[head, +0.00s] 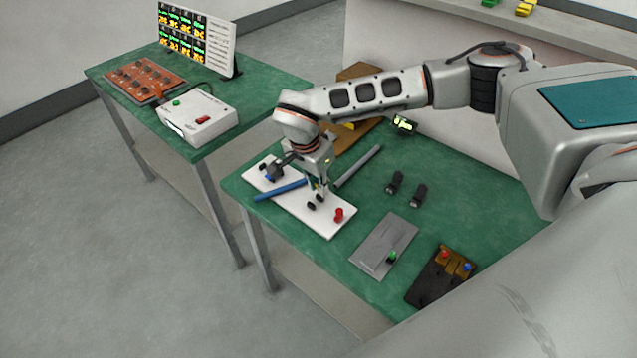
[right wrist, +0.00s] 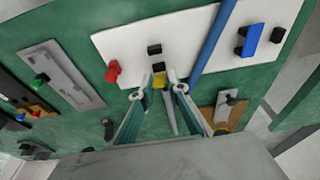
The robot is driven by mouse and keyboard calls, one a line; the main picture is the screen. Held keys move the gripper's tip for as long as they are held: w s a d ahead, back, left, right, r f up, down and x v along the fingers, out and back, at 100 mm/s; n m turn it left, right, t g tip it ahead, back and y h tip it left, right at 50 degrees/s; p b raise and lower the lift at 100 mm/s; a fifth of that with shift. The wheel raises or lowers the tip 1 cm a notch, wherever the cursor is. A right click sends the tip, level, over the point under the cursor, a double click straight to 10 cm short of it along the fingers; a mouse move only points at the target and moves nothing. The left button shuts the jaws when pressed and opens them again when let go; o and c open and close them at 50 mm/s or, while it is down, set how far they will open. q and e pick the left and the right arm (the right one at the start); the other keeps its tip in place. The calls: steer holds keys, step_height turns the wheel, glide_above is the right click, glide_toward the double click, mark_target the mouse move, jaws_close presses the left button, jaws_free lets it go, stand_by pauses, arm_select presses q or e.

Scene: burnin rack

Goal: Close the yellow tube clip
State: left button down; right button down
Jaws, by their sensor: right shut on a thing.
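The yellow tube clip (right wrist: 160,81) shows as a small yellow piece beside a black block on the white board (right wrist: 110,38). My right gripper (right wrist: 162,90) is shut on it, one fingertip on each side. In the head view my right gripper (head: 321,190) reaches down to the white board (head: 322,222) and mostly hides the clip. Whether the clip's arm is raised or down I cannot tell. A blue tube (head: 280,190) lies across the board beside the gripper. My left gripper is not in view.
A red clip (head: 338,214) and a blue clip (right wrist: 252,38) sit on the same board. A grey tube (head: 358,166), two black blocks, a grey plate (head: 378,250) and a dark tray (head: 430,285) lie on the green table. A second table stands at the left.

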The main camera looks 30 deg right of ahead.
steer(key=c, duration=2)
jaws_free()
steer(key=shift+o, duration=0.2)
steer(key=v, duration=1.2)
